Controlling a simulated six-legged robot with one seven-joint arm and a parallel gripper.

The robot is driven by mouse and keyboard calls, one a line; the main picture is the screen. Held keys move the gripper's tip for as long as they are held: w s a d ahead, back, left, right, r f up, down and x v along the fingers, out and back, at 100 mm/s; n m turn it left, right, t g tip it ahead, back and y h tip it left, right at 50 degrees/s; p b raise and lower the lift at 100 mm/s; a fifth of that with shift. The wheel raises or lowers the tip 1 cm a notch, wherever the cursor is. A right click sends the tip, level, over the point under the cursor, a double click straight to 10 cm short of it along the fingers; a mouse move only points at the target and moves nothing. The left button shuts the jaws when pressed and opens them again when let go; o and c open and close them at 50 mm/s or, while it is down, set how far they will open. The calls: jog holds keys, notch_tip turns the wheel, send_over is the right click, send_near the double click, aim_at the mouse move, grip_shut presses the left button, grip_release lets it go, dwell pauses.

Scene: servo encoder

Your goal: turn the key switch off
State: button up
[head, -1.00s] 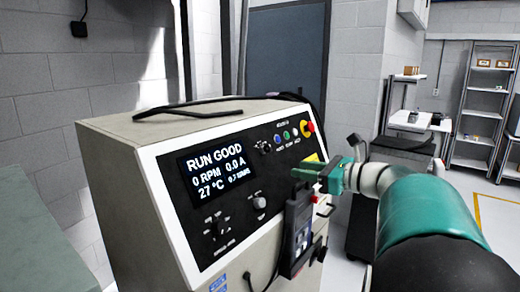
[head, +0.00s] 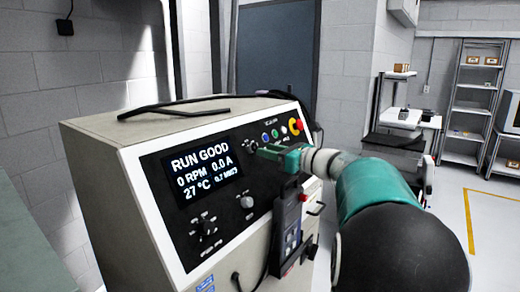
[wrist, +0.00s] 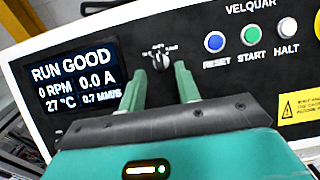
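The key switch (wrist: 160,58) is a small metallic rotary switch on the black front panel, right of the display, in the wrist view. In the head view it (head: 252,146) is just beyond my fingertips. My gripper (wrist: 157,80) is open, with its two green fingers apart, one to each side of the switch and slightly below it in the picture. I cannot tell whether the fingertips reach around the switch or stop short of it. The display (wrist: 76,76) reads RUN GOOD, 0 RPM, 0.0 A, 27 °C. The label around the switch is too small to read.
Blue RESET (wrist: 214,42), green START and white HALT buttons sit right of the switch, with a yellow-and-red button (head: 295,125) beyond. A handheld device (head: 287,228) hangs on the cabinet front below my arm. Two knobs (head: 247,202) are lower on the panel. A black cable lies on top.

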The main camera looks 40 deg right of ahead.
aim_at(253, 148)
jog(key=shift+x, duration=1.9)
jog(key=shift+c, duration=0.2)
grip_shut()
